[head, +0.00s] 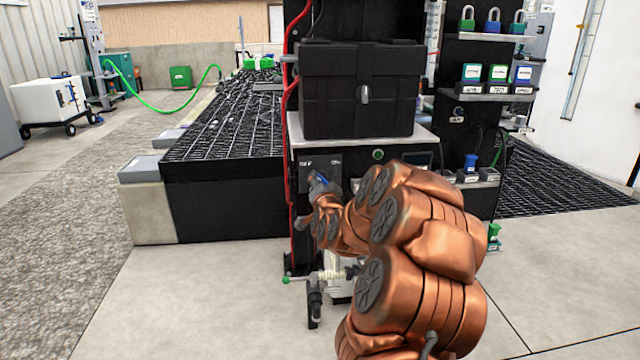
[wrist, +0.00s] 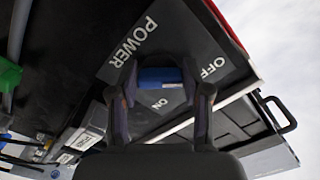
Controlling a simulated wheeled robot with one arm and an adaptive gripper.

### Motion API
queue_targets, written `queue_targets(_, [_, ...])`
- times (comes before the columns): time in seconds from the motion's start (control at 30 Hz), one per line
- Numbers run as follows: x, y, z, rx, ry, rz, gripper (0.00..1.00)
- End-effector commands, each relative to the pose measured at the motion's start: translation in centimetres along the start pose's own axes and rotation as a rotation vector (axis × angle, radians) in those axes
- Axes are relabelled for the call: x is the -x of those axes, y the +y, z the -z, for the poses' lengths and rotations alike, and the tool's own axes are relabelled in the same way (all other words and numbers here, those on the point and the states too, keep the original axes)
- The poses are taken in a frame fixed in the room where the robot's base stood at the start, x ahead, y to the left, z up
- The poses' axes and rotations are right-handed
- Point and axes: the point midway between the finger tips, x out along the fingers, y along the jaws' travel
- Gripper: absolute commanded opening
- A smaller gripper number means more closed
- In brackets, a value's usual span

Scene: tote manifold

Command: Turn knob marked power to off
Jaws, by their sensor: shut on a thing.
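The power knob (wrist: 160,75) is blue and sits on a dark label plate (wrist: 185,35) marked POWER, OFF and ON in the wrist view. OFF is printed to the right of the knob and ON just below it. My gripper (wrist: 163,92) has one finger on each side of the knob and is shut on it. In the head view my gripper (head: 318,186) reaches the front panel of the black cabinet at the plate. A little blue shows there. My fingers partly hide the knob, and I cannot tell its exact pointing direction.
A black case (head: 345,95) stands on the cabinet above the panel. A green button (head: 378,154) is right of the knob. A red hose (head: 289,110) runs down the cabinet's left edge. A valve with a green handle (head: 287,280) is low in front. The concrete floor at left is clear.

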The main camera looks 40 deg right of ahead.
Motion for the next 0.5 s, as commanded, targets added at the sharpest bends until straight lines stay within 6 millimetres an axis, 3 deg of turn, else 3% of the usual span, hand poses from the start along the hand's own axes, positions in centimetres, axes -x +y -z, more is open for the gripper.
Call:
queue_targets(0.13, [0.0, 0.01, -0.09, 0.002, -0.002, 0.0, 0.13])
queue_targets(0.17, [0.0, 0.01, -0.09, 0.001, -0.002, 0.0, 0.51])
queue_targets(0.2, [0.01, 0.01, -0.08, 0.001, -0.002, 0.0, 0.55])
queue_targets(0.37, [0.0, 0.01, -0.02, 0.0, 0.0, 0.0, 0.72])
queue_targets(0.5, [0.0, 0.02, -0.01, 0.0, 0.0, 0.0, 0.73])
